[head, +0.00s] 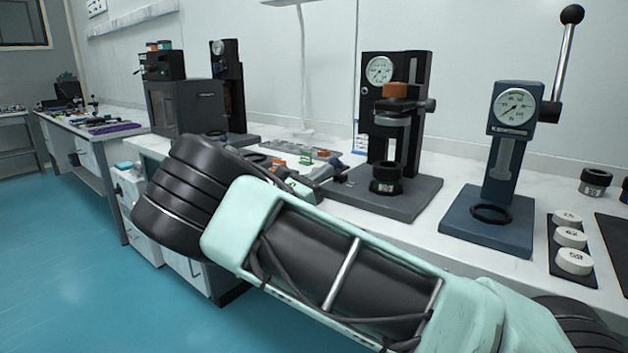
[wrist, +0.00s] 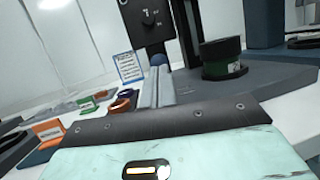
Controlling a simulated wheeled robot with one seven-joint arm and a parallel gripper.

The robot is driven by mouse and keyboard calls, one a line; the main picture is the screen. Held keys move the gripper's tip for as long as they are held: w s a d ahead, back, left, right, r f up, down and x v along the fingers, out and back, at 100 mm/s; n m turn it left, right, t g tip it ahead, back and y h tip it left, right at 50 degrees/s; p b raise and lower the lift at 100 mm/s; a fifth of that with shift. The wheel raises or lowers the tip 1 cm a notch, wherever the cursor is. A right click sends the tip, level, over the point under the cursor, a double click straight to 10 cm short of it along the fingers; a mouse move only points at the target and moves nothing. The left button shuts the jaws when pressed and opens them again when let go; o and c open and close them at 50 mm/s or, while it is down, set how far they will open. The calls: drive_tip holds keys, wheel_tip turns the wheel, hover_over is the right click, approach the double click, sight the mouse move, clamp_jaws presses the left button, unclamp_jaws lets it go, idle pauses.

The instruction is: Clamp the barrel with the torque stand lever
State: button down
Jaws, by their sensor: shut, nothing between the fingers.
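A blue stand (head: 500,170) with a round dial stands at the right of the bench. Its lever (head: 566,55), a silver rod with a black ball, points up. A black stand (head: 395,110) with a dial and an orange-topped head is left of it. A short black labelled cylinder (head: 386,178), possibly the barrel, stands upright on the black stand's base, below the head with a gap. It also shows in the wrist view (wrist: 222,58). My gripper (wrist: 158,75) is shut and empty, left of that cylinder and apart from it. My arm hides the bench front.
Another black labelled cylinder (head: 595,181) is at the far right, near several white discs (head: 573,236) on a dark strip. Small orange and green parts (head: 306,156) lie left of the black stand. A dark boxy machine (head: 187,105) stands farther left. Blue floor is open at left.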

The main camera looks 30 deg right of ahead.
drive_tip(key=shift+d+r, duration=0.1)
idle(0.3)
drive_tip(key=r+y+p, duration=0.1)
drive_tip(key=p, duration=0.2)
drive_tip(key=r+p, duration=0.1)
drive_tip(key=p, duration=0.1)
drive_tip(key=shift+w+d+y+p, duration=0.1)
drive_tip(key=shift+d+y+p, duration=0.2)
drive_tip(key=shift+y+p, duration=0.1)
drive_tip(key=p, duration=0.2)
drive_tip(key=r+y+p, duration=0.1)
drive_tip(key=shift+w+d+n+y+p, duration=0.1)
drive_tip(key=shift+d+n+y+p, duration=0.2)
drive_tip(key=shift+p, duration=0.1)
drive_tip(key=y+p, duration=0.1)
drive_tip(key=p, duration=0.2)
drive_tip(key=d+r+y+p, duration=0.1)
drive_tip(key=p, duration=0.1)
drive_tip(key=d+g+y+p, duration=0.1)
drive_tip(key=y+p, duration=0.1)
drive_tip(key=p, duration=0.1)
drive_tip(key=shift+w+d+r+n+p, duration=0.1)
drive_tip(key=shift+w+r+n+p, duration=0.25)
drive_tip(key=shift+n, duration=0.05)
drive_tip(key=shift+w+f+b, duration=0.1)
drive_tip(key=shift+f+b, duration=0.2)
drive_tip(key=shift+f, duration=0.35)
drive_tip(key=shift+r, duration=0.1)
drive_tip(key=shift+r+p, duration=0.8)
drive_tip(key=shift+p, duration=0.1)
